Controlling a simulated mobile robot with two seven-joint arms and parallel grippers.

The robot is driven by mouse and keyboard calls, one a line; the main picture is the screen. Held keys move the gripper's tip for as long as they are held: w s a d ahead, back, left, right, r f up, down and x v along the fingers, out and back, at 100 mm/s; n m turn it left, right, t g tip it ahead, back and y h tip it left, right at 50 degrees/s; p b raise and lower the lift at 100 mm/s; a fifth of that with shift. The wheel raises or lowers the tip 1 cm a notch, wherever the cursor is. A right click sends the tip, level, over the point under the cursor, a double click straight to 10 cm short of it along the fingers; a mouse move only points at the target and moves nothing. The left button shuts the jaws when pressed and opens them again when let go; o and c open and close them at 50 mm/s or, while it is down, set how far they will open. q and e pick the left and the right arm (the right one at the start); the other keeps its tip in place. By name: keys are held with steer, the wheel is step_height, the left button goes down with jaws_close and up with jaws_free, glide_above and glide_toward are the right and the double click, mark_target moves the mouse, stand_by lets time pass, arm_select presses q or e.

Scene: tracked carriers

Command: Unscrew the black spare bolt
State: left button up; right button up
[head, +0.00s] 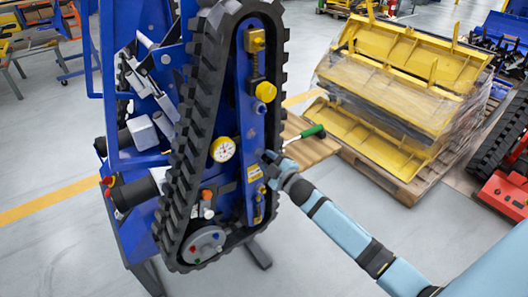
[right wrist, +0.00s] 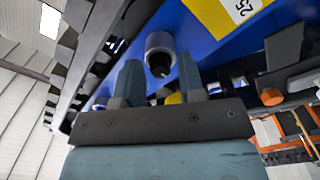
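The blue tracked carrier's inner plate (head: 249,110) stands upright inside a black rubber track (head: 196,110). My right gripper (head: 274,167) is at the right side of this plate, pointing at it. In the right wrist view a grey round collar with a dark centre (right wrist: 160,58), possibly the black spare bolt, is ahead. My right gripper's two fingers (right wrist: 160,82) stand apart, one on each side of the line to it. I cannot tell whether they touch it. In the head view the gripper covers this spot. My left gripper is not in view.
A green-handled tool (head: 313,131) lies behind. Yellow parts (head: 400,90) are stacked on a pallet at the right. The floor in front is clear.

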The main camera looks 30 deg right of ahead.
steer(key=shift+m, duration=0.5)
steer(key=m+p, duration=0.1)
steer(key=m, duration=0.1)
steer(key=m+p, duration=0.1)
steer(key=m, duration=0.1)
steer(key=m+p, duration=0.2)
steer(key=shift+r, duration=0.35)
steer(key=shift+f+m+p, duration=0.1)
steer(key=shift+m+p, duration=0.3)
steer(key=shift+m, duration=0.5)
steer(key=shift+f+m, duration=0.2)
steer(key=shift+m, duration=0.4)
steer(key=shift+f, duration=0.15)
